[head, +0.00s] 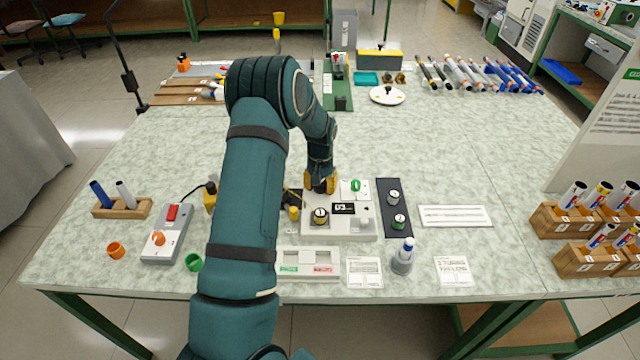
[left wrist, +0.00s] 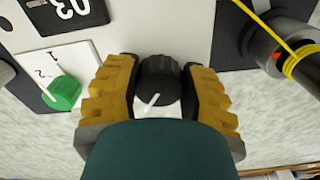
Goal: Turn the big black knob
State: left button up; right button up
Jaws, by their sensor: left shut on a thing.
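The big black knob (left wrist: 158,82) sits between the two yellow fingers of my left gripper (left wrist: 160,88) in the left wrist view. It has a white pointer line, slanting down and left in that view. My left gripper (head: 320,184) is shut on the knob, at the back left of the white panel box (head: 310,232) in the head view. My right gripper is not in view.
A green knob (head: 356,186) on a numbered white plate is close beside the gripper; it also shows in the left wrist view (left wrist: 62,92). The panel carries a dark display (head: 343,208) and a black-and-yellow knob (head: 320,217). A dark plate (head: 393,222) with knobs lies right.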

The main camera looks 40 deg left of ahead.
pick_arm(q)
jog(key=o, duration=1.2)
notch_tip(320, 180, up, 12)
dwell(0.4)
